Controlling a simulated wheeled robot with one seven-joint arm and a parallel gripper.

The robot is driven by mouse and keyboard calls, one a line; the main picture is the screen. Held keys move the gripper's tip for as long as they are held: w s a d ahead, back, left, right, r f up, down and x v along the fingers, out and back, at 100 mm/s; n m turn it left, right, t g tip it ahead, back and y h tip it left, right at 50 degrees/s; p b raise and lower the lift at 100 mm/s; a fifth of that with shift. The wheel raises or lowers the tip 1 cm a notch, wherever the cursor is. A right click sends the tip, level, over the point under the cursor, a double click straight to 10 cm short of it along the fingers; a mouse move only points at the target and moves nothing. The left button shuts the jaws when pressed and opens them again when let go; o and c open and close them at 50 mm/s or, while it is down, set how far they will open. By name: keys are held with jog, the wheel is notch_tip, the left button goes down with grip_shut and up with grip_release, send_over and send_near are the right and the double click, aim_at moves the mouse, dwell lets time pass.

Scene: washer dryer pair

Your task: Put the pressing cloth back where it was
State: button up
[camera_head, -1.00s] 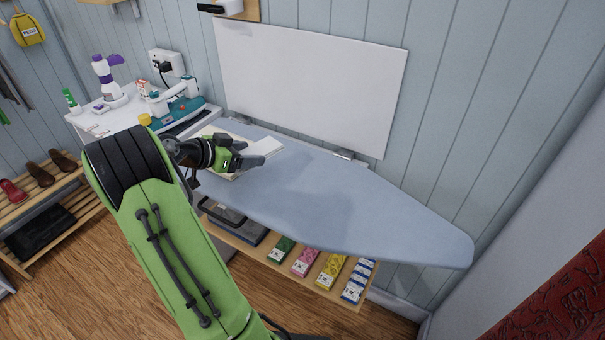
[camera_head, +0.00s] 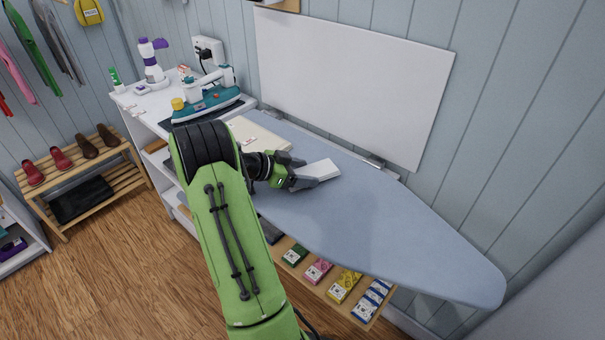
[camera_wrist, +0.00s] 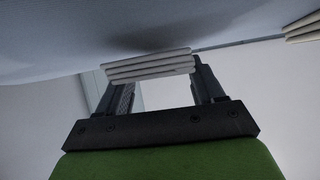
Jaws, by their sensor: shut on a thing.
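My gripper (camera_head: 306,176) is over the left part of the blue-grey ironing board (camera_head: 400,235). It is shut on a small folded white cloth, which I take to be the pressing cloth (camera_head: 322,168). In the wrist view the pressing cloth (camera_wrist: 150,66) shows several stacked layers between the two fingers (camera_wrist: 165,92). Its shadow falls on the board close by; the exact gap is unclear. A larger cream folded cloth (camera_head: 258,134) lies on the board's left end, behind and left of my gripper and apart from the held cloth. Its edge also shows in the wrist view (camera_wrist: 303,27).
A teal and white iron (camera_head: 208,104) stands on the white cabinet left of the board, near a purple-topped bottle (camera_head: 152,62). A white panel (camera_head: 350,85) is on the wall behind. Several small boxes (camera_head: 343,286) sit on a shelf below. The board's right half is clear.

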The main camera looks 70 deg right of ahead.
jog(key=shift+f+b, duration=0.35)
jog(key=shift+b, duration=0.15)
jog(key=shift+a+f, duration=0.1)
jog(key=shift+s+a+f+b, duration=0.1)
jog(key=shift+f+b, duration=0.2)
jog(key=shift+b, duration=0.1)
jog(key=o, duration=1)
jog(key=shift+r+p, duration=0.2)
jog(key=shift+p, duration=0.15)
jog(key=p+v, duration=0.1)
jog(key=v, duration=0.3)
jog(key=p+v, duration=0.1)
jog(key=v, duration=0.3)
jog(key=r+p+v, duration=0.1)
jog(key=v, duration=0.3)
jog(key=shift+r, duration=0.1)
